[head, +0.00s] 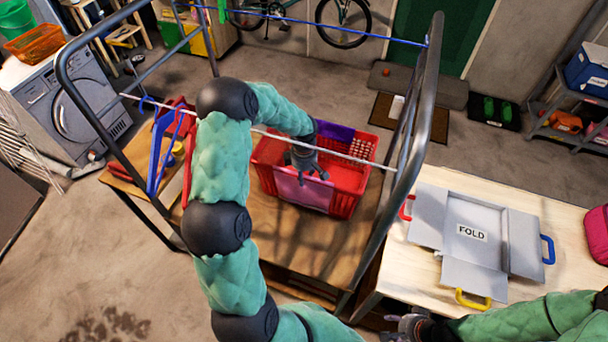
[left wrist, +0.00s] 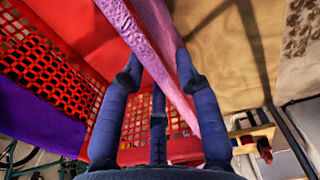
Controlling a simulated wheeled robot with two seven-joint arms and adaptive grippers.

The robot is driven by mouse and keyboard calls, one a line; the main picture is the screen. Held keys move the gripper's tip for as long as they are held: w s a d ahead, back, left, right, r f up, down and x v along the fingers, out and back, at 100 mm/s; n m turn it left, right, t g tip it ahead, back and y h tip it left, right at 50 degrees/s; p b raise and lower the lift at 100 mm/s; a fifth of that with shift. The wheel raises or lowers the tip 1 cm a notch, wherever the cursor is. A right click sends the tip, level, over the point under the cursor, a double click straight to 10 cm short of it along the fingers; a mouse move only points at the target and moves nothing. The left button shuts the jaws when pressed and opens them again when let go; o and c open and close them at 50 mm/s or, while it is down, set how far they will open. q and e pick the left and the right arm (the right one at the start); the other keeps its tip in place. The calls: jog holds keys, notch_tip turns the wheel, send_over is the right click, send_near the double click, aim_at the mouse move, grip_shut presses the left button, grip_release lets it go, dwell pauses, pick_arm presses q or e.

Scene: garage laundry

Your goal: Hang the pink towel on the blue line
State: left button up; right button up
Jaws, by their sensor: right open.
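The pink towel (head: 302,188) hangs over the near side of the red basket (head: 343,204) on the wooden table. My left gripper (head: 307,172) is down at the towel on the basket rim. In the left wrist view, the pink towel (left wrist: 140,32) runs as a narrow folded band between the fingers of my left gripper (left wrist: 158,55); whether they grip it is unclear. The blue line (head: 330,27) runs along the far top of the metal rack, empty. My right gripper (head: 405,325) is open at the bottom edge, partly cut off, away from the towel.
A purple cloth (head: 335,133) lies in the basket. A grey folding board (head: 470,232) lies on the right table.

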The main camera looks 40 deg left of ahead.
pick_arm(q)
jog(key=shift+s+d+r, duration=0.1)
jog(key=shift+r, duration=0.05)
grip_shut()
notch_tip(320, 180, up, 9)
jog(key=p, duration=0.4)
jog(key=shift+w, duration=0.2)
dwell(0.6)
